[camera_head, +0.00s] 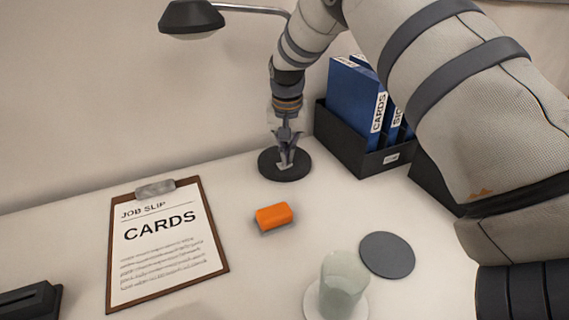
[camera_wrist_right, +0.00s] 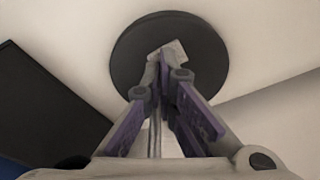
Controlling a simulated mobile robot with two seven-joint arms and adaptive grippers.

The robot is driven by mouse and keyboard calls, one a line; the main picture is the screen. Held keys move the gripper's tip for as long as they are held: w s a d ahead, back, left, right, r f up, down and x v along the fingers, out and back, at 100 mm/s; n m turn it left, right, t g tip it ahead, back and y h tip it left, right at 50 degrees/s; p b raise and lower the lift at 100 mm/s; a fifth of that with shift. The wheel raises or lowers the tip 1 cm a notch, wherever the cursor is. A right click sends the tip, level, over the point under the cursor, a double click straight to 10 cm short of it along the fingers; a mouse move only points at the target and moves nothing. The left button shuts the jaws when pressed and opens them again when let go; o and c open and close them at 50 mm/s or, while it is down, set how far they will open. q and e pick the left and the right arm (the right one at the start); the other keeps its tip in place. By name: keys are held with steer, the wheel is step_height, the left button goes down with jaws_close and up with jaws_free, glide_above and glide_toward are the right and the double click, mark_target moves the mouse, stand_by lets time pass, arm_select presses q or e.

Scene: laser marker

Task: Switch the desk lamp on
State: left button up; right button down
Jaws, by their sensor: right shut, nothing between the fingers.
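The desk lamp has a dark shade (camera_head: 190,16) at the top left of the head view, with a pale underside and no clear glow. Its thin arm runs right and passes behind my right arm. Its round dark base (camera_head: 288,176) stands on the desk and also shows in the wrist view (camera_wrist_right: 128,60). My right gripper (camera_head: 285,161) points down over the base, its fingers closed and empty. In the wrist view the fingertips (camera_wrist_right: 168,52) overlap the base; I cannot tell whether they touch it. No switch is clearly visible. My left gripper is out of view.
A black file box (camera_head: 362,160) with blue binders (camera_head: 352,98) stands right of the base. An orange block (camera_head: 273,216), a clipboard (camera_head: 215,240), a dark round disc (camera_head: 387,255) and a translucent cup (camera_head: 343,285) lie nearer. Bare desk surrounds the block.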

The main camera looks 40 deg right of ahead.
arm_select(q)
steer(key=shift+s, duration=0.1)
arm_select(e)
steer(key=shift+f, duration=0.4)
steer(key=shift+s, duration=0.1)
steer(key=shift+r+p, duration=0.95)
steer(key=shift+r, duration=2.65)
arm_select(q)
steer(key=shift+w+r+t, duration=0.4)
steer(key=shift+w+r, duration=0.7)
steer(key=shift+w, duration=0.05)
arm_select(e)
steer(key=shift+f, duration=0.15)
